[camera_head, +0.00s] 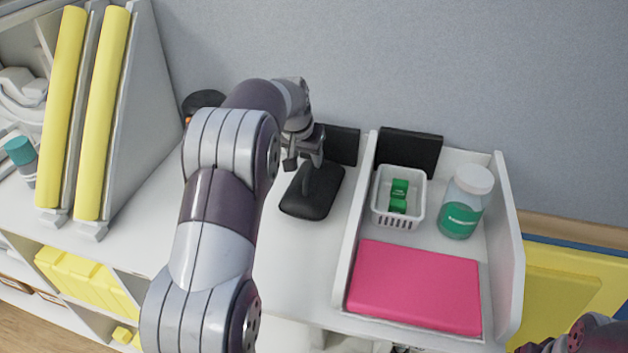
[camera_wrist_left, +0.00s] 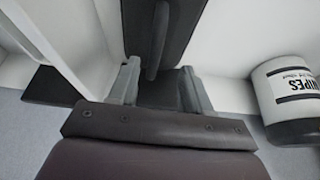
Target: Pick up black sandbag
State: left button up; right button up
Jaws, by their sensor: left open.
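The black sandbag (camera_head: 312,194) lies on the white counter, just left of the white tray. A raised strap or ridge runs along its top. In the left wrist view the sandbag (camera_wrist_left: 187,22) is at the top centre, with its raised strap (camera_wrist_left: 158,40) between the finger lines. My left gripper (camera_head: 304,163) is open at the far end of the sandbag, with its fingers (camera_wrist_left: 160,88) on either side of the strap. I cannot tell whether they touch it. Part of my right arm shows at the lower right; its gripper cannot be made out.
The white tray (camera_head: 353,225) holds a white basket (camera_head: 382,216) with green items, a bottle (camera_head: 464,203) and a pink pad (camera_head: 414,287). Dark blocks (camera_head: 343,144) stand by the wall. A wipes canister (camera_wrist_left: 285,95) stands near the gripper. Yellow-edged panels (camera_head: 104,110) stand left.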

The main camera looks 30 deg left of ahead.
pick_arm(q)
jog(key=p, duration=0.2)
send_over(314, 179)
jog(key=f, duration=0.5)
jog(key=shift+s+d, duration=0.1)
jog(key=shift+s, duration=0.15)
jog(key=shift+f, duration=0.45)
jog(key=shift+w, duration=0.15)
grip_shut()
pick_arm(e)
jog(key=shift+w+d+r, duration=0.1)
jog(key=shift+w+r, duration=0.2)
jog(key=shift+r, duration=0.2)
jog(key=shift+w+r, duration=0.3)
jog(key=shift+r, duration=0.2)
pick_arm(q)
jog(key=shift+w+a+r, duration=0.15)
jog(key=shift+a+r, duration=0.05)
jog(key=shift+r, duration=0.05)
